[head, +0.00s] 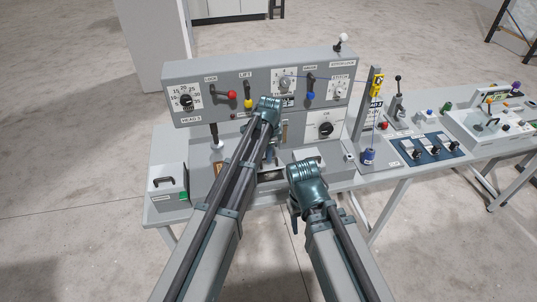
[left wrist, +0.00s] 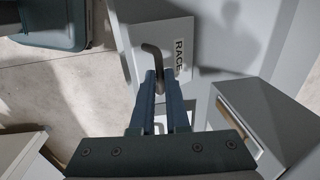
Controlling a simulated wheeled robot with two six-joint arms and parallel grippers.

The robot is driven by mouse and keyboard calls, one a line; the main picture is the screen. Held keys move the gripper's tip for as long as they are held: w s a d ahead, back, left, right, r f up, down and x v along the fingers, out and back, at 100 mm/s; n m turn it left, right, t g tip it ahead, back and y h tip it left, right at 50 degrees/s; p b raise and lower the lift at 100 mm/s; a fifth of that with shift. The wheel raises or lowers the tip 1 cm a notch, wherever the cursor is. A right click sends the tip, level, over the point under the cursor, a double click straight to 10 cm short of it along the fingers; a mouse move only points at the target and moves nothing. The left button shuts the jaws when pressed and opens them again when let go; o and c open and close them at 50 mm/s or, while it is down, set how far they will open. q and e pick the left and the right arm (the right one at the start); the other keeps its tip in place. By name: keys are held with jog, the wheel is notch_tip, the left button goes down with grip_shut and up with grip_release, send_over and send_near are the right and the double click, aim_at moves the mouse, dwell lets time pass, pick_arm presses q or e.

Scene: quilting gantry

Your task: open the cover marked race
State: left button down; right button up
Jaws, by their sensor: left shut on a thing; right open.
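The cover marked RACE (left wrist: 187,28) shows in the left wrist view as a pale grey panel with black lettering. A dark bent handle (left wrist: 152,50) stands out from it beside the word. My left gripper (left wrist: 160,88) is shut on this handle, its two fingers on either side of it. In the head view my left wrist (head: 268,106) reaches in front of the grey console, and the arm hides most of the cover area. My right gripper (head: 295,224) is open and empty, low before the table's front edge and partly hidden by its own wrist.
The grey console (head: 215,116) carries a dial, coloured levers and knobs. A box with a black handle and green part (head: 168,187) stands at the left. A blue spool (head: 368,156) and a dark switch panel (head: 426,148) are to the right. Floor in front is clear.

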pick_arm(q)
jog(key=w+a+r+p, duration=0.1)
jog(key=w+r+p, duration=0.1)
jog(key=w, duration=0.3)
jog(key=shift+w+a, duration=0.2)
jog(key=shift+a, duration=0.2)
jog(key=c, duration=1.3)
grip_release()
jog(key=shift+r, duration=0.1)
jog(key=o, duration=0.4)
jog(key=shift+w, duration=0.15)
